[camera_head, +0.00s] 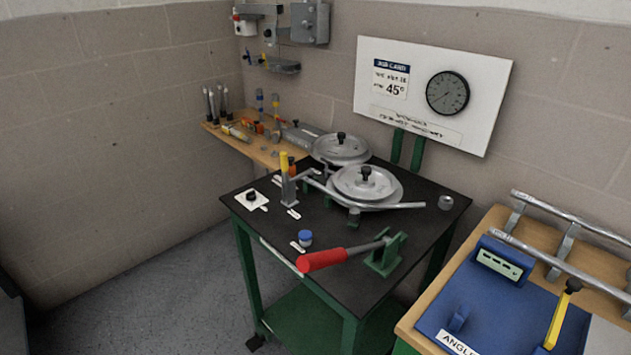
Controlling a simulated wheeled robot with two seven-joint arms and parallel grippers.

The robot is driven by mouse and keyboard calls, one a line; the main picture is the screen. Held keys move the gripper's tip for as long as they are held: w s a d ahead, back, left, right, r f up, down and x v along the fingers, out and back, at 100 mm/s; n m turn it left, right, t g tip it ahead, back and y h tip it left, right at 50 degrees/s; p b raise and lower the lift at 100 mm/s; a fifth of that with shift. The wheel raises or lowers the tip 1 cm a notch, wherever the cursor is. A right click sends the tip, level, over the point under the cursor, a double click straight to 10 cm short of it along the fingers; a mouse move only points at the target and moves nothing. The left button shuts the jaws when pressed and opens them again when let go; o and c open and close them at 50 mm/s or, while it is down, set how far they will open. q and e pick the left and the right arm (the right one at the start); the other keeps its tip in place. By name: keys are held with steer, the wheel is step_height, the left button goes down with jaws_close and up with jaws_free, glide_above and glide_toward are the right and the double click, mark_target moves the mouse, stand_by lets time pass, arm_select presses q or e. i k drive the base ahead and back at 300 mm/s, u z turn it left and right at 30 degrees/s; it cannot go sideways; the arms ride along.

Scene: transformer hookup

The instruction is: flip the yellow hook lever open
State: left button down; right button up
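Two yellow levers show, and I cannot tell for certain which is the hook lever. One is a short upright yellow lever (284,165) on a grey post on the black-topped table (265,235), beside the round metal discs. The other is a longer yellow lever (558,318) with a black knob, standing tilted at the right of the blue unit (495,310) on the wooden bench. Neither of my grippers is in view, and nothing is seen touching either lever.
A red-handled lever (322,259) on a green bracket reaches over the table's front edge. Metal rails (572,262) cross the right bench. Open floor (170,300) lies at left.

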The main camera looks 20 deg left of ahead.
mark_target(283, 155)
steer(key=k, duration=1)
steer(key=u, duration=1.65)
steer(key=i, duration=4.85)
steer(key=z, duration=0.4)
